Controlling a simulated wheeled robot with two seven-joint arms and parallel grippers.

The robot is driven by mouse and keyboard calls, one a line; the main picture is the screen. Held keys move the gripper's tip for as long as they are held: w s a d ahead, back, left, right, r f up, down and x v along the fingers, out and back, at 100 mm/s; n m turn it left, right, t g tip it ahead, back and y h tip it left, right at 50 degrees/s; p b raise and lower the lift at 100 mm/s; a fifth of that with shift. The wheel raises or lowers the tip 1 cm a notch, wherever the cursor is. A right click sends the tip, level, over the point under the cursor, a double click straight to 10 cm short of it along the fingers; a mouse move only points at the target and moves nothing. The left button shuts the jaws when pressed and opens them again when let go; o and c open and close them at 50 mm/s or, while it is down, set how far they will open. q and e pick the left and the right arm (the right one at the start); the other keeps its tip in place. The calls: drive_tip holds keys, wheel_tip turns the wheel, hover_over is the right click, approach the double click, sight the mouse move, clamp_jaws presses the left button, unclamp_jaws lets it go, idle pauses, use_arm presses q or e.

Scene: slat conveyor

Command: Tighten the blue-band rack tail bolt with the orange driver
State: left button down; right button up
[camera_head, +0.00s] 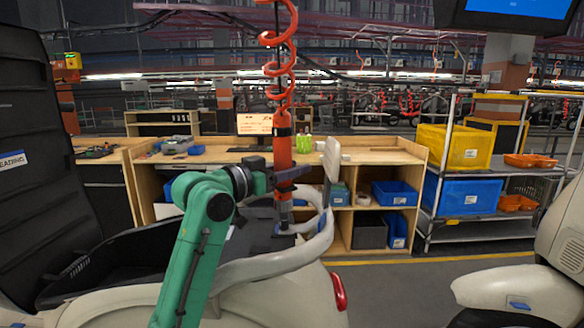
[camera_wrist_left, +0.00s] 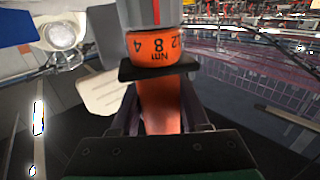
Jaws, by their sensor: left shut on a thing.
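The orange driver (camera_head: 283,145) hangs upright below a red coiled hose. My left gripper (camera_head: 285,180) is shut around its body. In the left wrist view the driver (camera_wrist_left: 155,48) stands between the fingers (camera_wrist_left: 160,110), its printed orange collar just beyond them. The driver's grey lower end reaches down to the cream rack (camera_head: 270,268) at the scooter's tail. My right gripper is out of view.
A pale upright plate (camera_head: 331,165) stands close right of my gripper. Behind is a wooden bench (camera_head: 375,157) with blue bins (camera_head: 395,193). A shelf cart (camera_head: 470,217) with yellow and blue crates stands right. Another scooter (camera_head: 530,290) is at lower right; clear floor lies between.

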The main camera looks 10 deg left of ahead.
use_arm(q)
drive_tip(key=shift+f, duration=0.2)
drive_tip(key=shift+w+r+p, duration=0.1)
drive_tip(key=shift+r+p, duration=0.1)
drive_tip(key=shift+p, duration=0.1)
drive_tip(key=shift+r, duration=0.1)
idle(0.6)
drive_tip(key=shift+p, duration=0.45)
drive_tip(key=shift+r+p, duration=0.7)
wheel_tip(320, 180, up, 5)
drive_tip(key=p, duration=0.4)
drive_tip(key=shift+r+p, duration=0.15)
drive_tip(key=shift+p, duration=0.15)
